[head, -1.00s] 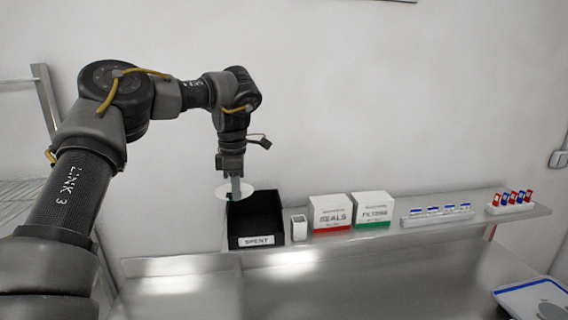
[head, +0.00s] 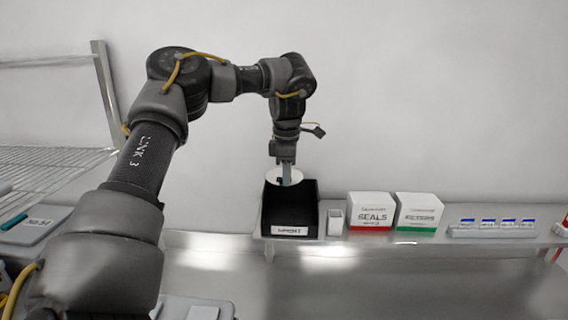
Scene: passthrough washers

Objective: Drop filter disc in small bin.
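The filter disc (head: 274,178) is a thin white round disc. My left gripper (head: 286,180) is shut on it and holds it above the back part of the black bin. The small black bin (head: 290,231) has a white label that seems to read SPENT and stands on the metal shelf. The gap between disc and bin is hard to judge, and the bin's inside is dark. My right gripper is not in view.
Right of the bin on the shelf (head: 440,238) stand a small white container (head: 335,222), a SEALS box (head: 370,212), a FILTERS box (head: 418,212) and a white rack (head: 492,229). A wire rack (head: 50,165) is at left. A bare wall is behind.

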